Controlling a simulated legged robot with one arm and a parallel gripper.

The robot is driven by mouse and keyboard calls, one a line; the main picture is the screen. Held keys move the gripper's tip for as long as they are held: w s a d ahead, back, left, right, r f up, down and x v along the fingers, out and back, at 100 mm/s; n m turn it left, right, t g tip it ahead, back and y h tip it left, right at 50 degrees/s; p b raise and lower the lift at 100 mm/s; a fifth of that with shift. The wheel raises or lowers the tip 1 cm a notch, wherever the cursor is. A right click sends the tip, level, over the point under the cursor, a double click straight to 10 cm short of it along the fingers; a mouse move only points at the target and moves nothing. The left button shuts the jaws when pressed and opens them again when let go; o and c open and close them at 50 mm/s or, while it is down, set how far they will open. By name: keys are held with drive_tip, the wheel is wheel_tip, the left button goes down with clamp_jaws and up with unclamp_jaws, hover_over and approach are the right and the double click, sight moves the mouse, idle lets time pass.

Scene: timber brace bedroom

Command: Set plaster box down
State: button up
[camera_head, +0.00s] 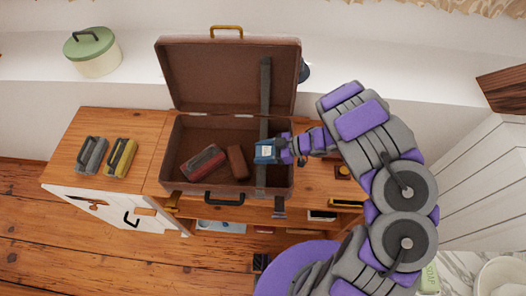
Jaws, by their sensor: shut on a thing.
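A small blue box with a pale label (265,151), which I take for the plaster box, is held in my gripper (279,149). The gripper is shut on it. The box shows over the right part of an open brown suitcase (177,136); I cannot tell its height above the suitcase floor. A dark strap runs behind and below it. Inside the suitcase lie a dark red item (203,162) and a brown block (236,161), both to the left of the box. My fingertips are partly hidden.
The suitcase stands on a wooden cabinet top (142,122), its lid (215,75) raised at the back. A grey brush-like item (91,155) and a yellow one (120,157) lie at left. A green-lidded pot (93,52) stands on the ledge behind. Small items lie right of the suitcase.

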drive_tip(key=shift+f, duration=0.3)
drive_tip(key=shift+d+f+b, duration=0.2)
drive_tip(key=shift+f+b, duration=0.05)
drive_tip(key=shift+b, duration=0.05)
drive_tip(key=o, duration=0.8)
drive_tip(key=shift+o, duration=1.3)
drive_tip(key=shift+a, duration=0.15)
drive_tip(key=shift+r, duration=0.1)
